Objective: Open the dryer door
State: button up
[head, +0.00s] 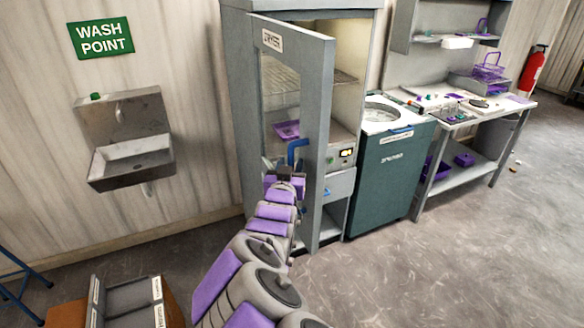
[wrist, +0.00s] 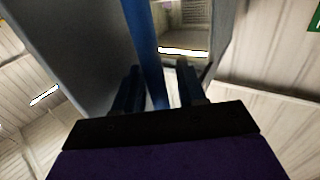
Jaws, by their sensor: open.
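The grey dryer door (head: 318,110) has a glass pane and a label near its top. It stands partly open, swung outward, with the dryer's lit inside showing to its right. Its blue handle (head: 298,151) is on the front face near the free edge. My gripper (head: 285,174) is at the lower part of the handle in the head view. In the wrist view my open gripper (wrist: 160,88) has one dark finger on each side of the blue handle bar (wrist: 143,45). I cannot tell whether either finger touches it.
Inside the dryer are wire shelves and a purple tray (head: 286,130). A green-grey spinner cabinet (head: 388,185) stands close on the right, then a bench (head: 480,118). A steel sink (head: 132,160) hangs on the left wall. The floor front right is clear.

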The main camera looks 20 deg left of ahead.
jog(key=s+p, duration=0.1)
jog(key=s, duration=0.6)
jog(key=shift+s+d, duration=0.25)
jog(key=shift+d, duration=0.05)
jog(key=shift+f, duration=0.1)
dwell(0.3)
